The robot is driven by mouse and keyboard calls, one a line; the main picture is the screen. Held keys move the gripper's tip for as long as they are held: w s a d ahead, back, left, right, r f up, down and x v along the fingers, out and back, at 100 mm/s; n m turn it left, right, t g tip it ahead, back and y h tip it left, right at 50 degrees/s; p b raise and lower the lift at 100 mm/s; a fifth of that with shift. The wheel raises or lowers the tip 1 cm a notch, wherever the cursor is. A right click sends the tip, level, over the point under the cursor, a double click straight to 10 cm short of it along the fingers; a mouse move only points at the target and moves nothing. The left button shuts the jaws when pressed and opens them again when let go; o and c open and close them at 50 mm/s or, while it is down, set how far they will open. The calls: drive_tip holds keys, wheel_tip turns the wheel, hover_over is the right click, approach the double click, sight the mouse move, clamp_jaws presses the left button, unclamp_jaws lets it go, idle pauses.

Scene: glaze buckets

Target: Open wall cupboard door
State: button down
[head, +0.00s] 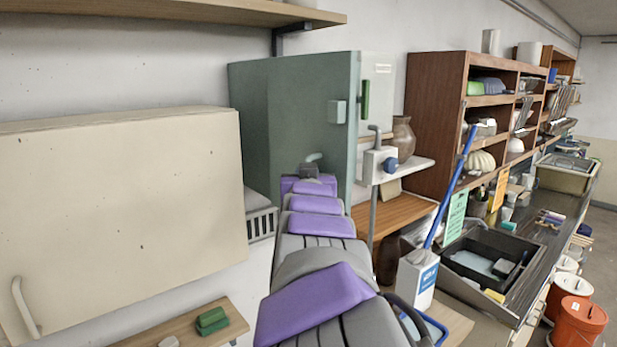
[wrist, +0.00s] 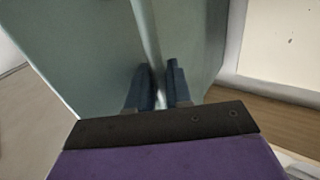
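A cream wall cupboard (head: 120,200) with a flat closed front fills the left of the head view. Its pale bar handle (head: 25,308) is at the lower left. A grey-green cabinet (head: 290,110) stands beyond it, with a block on its face and a dark green handle (head: 364,98) near its right edge. My gripper (head: 310,165) is in front of the grey-green face, beside a small pale curved part. In the wrist view, the two dark fingers (wrist: 158,85) are slightly apart, with a pale strip between or behind them; whether they touch it is unclear.
A wooden shelf (head: 200,10) hangs above. A low wooden ledge (head: 180,328) with green blocks is below the cream cupboard. A blue-handled tool (head: 452,187) leans close to my arm.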

drive_tip(key=c, duration=1.4)
unclamp_jaws()
drive_tip(key=shift+a, duration=0.15)
drive_tip(key=shift+o, duration=0.8)
drive_tip(key=shift+w+a, duration=0.15)
drive_tip(key=shift+a, duration=0.15)
drive_tip(key=shift+d, duration=0.35)
